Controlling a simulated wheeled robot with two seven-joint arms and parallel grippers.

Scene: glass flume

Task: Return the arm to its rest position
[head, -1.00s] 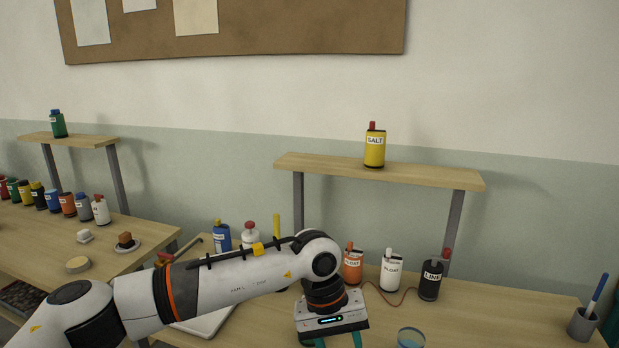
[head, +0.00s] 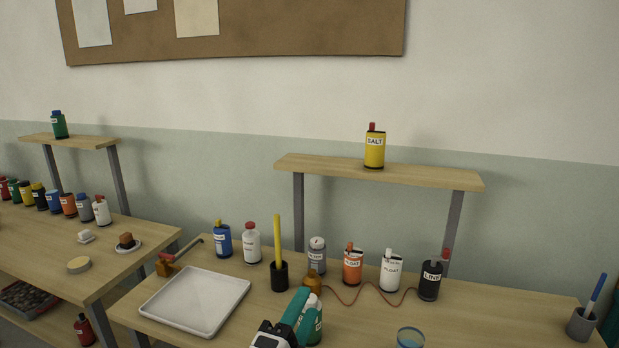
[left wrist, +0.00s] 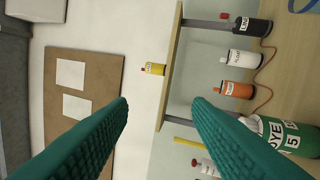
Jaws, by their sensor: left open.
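My left gripper (head: 290,322) shows at the bottom edge of the head view, low in front of the table's near side, with teal fingers. In the left wrist view its two teal fingers (left wrist: 160,110) are spread wide apart with nothing between them. My right gripper is in neither view.
Bottles stand along the table's back: blue (head: 222,240), white (head: 251,243), grey (head: 317,256), orange (head: 352,267), white float (head: 390,273) and black line (head: 429,281). A white tray (head: 195,301) lies left. A yellow salt bottle (head: 375,150) stands on the shelf (head: 430,178).

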